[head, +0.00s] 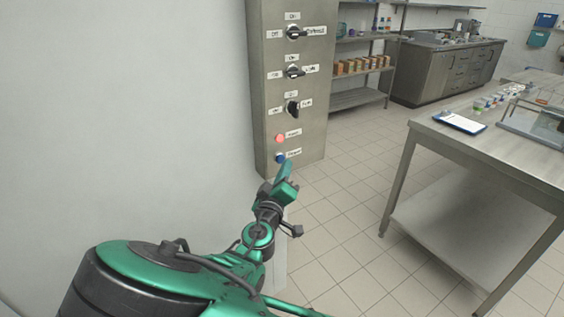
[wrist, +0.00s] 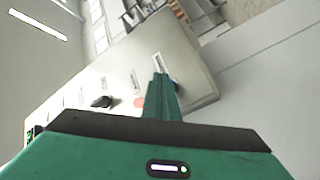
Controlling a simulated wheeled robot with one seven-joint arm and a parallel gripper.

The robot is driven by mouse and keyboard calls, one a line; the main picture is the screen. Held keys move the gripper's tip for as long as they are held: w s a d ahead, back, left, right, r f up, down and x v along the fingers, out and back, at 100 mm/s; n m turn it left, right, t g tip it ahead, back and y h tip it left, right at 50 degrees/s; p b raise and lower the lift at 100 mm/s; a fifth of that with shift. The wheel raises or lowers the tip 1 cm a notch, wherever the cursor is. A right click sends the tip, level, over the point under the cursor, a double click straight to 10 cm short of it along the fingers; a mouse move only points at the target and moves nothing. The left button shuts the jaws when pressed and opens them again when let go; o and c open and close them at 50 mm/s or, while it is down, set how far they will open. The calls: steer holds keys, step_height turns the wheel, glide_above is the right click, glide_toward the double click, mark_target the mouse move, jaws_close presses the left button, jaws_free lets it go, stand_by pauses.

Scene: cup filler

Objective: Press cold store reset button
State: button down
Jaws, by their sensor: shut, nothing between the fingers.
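A grey control panel (head: 262,100) stands against the wall, with a blue button (head: 280,157) at its lower end and a red button (head: 280,138) just above it. Both have small white labels too blurred to read surely. My green gripper (head: 285,168) is shut and empty, its tips just below and right of the blue button in the head view. I cannot tell whether they touch it. In the wrist view the shut fingers (wrist: 160,84) point at the panel (wrist: 190,70); the red button (wrist: 139,102) shows left of them, and the blue button is hidden.
Three black rotary switches, top (head: 293,33), middle (head: 294,72) and bottom (head: 293,108), sit above the buttons. A steel table (head: 500,155) with a clipboard (head: 460,122) stands at the right. A shelf rack (head: 358,97) stands behind. Tiled floor between panel and table is clear.

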steer(key=shift+w+a, duration=0.3)
steer(key=shift+w, duration=0.15)
stand_by(0.7)
steer(key=shift+s+d, duration=0.35)
steer(key=shift+s, duration=0.25)
steer(key=s+d, duration=0.3)
steer(key=s, duration=0.2)
steer(key=shift+d, duration=0.2)
stand_by(0.5)
stand_by(0.5)
